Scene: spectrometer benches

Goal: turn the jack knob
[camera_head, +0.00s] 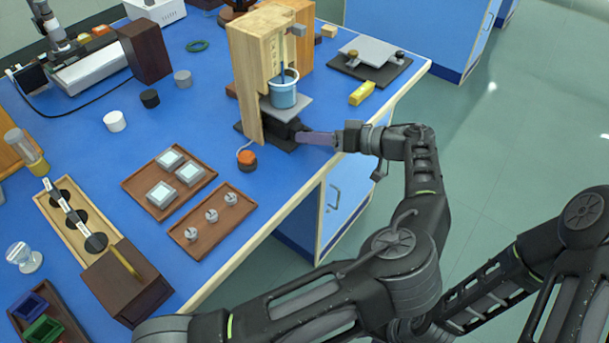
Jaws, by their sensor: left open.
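A small lab jack with a grey top plate (288,109) and a dark base (277,141) stands inside a wooden frame (247,80). A blue beaker (285,92) sits on the plate, with a thin blue rod reaching into it. My left gripper (302,137) comes in from the right, level with the jack's dark lower part. Its fingers are at the jack's right side; whether they touch it I cannot tell. The jack knob is not clearly visible, hidden at the fingertips. The left gripper is open. My right gripper is out of view.
An orange-topped black piece (247,158) with a cable lies in front of the jack. A yellow block (362,93) and a plate on a black base (368,75) are behind. Brown trays (205,239) lie front left. The table edge runs below my forearm.

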